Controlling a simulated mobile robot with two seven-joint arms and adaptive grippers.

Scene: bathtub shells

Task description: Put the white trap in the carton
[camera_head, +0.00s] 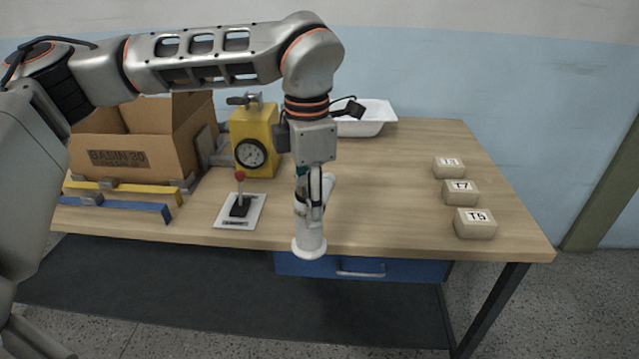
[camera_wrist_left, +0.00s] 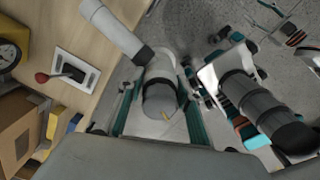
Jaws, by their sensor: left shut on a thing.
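The white trap (camera_head: 310,240) hangs in my left gripper (camera_head: 308,200), over the front edge of the bench. My left gripper is shut on its upper part, and its round flanged end points down. In the left wrist view, the trap (camera_wrist_left: 110,25) lies between the teal-edged fingers (camera_wrist_left: 158,110), with its pipe reaching to the upper left. The open carton (camera_head: 185,145), marked BASIN 30, stands at the bench's left end, well left of the gripper. Its inside floor is hidden. My right gripper cannot be made out.
A yellow gauge block (camera_head: 255,140) and a red-knobbed lever on a white plate (camera_head: 240,212) stand between carton and gripper. Yellow (camera_head: 125,190) and blue rails (camera_head: 110,206) lie before the carton. A white basin (camera_head: 375,115) is behind; several labelled blocks (camera_head: 475,222) sit right.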

